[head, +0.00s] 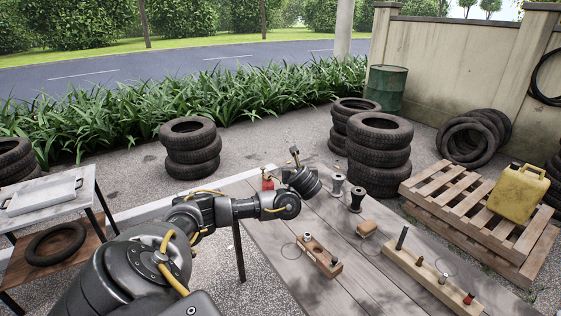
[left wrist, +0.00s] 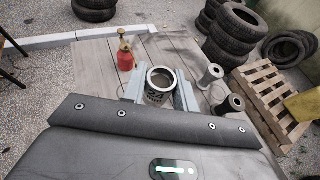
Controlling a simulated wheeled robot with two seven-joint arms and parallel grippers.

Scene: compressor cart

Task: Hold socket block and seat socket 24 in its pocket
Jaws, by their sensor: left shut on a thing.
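My left gripper (left wrist: 160,92) is shut on a metal cylinder with an open round rim, which looks like a socket (left wrist: 160,77); dark marks on its side are not readable. In the head view my left gripper (head: 289,174) is over the far end of the plank table, and its wrist mostly hides what it holds. A short wooden block (head: 320,257) with small upright metal pieces lies nearer on the table. A long wooden block (head: 430,278) at the right carries a tall dark piece, a small metal one and a red one. I cannot tell which pocket is 24.
A red oil can (head: 267,182) stands left of my gripper. Two spool-like pieces (head: 337,184) (head: 357,199) and a small wooden piece (head: 367,228) stand on the table (head: 350,285). Stacked tyres (head: 379,150) and a pallet (head: 480,220) are beyond it.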

